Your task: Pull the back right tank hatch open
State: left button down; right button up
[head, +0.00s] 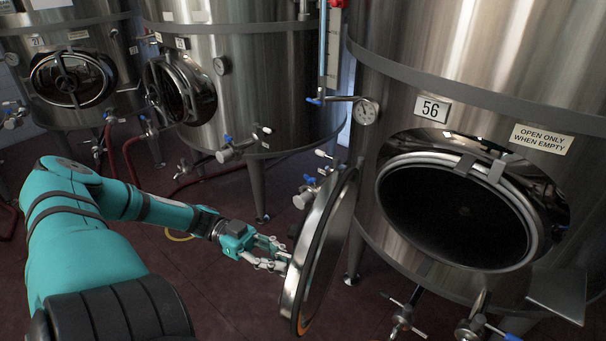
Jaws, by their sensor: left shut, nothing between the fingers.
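The tank marked 56 (440,255) stands at the right, with a round opening (455,215) that is dark inside. Its round steel hatch door (318,245) is swung out to the left of the opening and is seen nearly edge-on. My left gripper (284,258) is shut and empty, at the left face of this door. Whether its fingertips touch the door I cannot tell. My right gripper is not in view.
Two more steel tanks stand behind, one at the far left with a round hatch (72,78) and one in the middle with a round hatch (180,88). Valves (402,318) stick out below tank 56. Red hoses (130,160) lie on the dark red floor.

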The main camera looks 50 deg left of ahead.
pick_arm(q)
jog(key=c, duration=1.7)
grip_release()
jog(key=shift+f+v, duration=0.2)
jog(key=shift+v, duration=0.7)
jog(key=shift+o, duration=1.3)
jog(key=shift+d+r, duration=0.1)
jog(key=shift+d, duration=0.25)
jog(key=shift+o, duration=0.3)
jog(key=shift+w+d+r, duration=0.1)
jog(key=shift+w+d, duration=0.1)
jog(key=shift+d, duration=0.25)
jog(key=shift+w+d+r, duration=0.1)
jog(key=shift+w+d, duration=0.1)
jog(key=shift+d, duration=0.2)
jog(key=shift+v, duration=0.75)
jog(key=v, duration=1)
jog(key=shift+s+a, duration=0.15)
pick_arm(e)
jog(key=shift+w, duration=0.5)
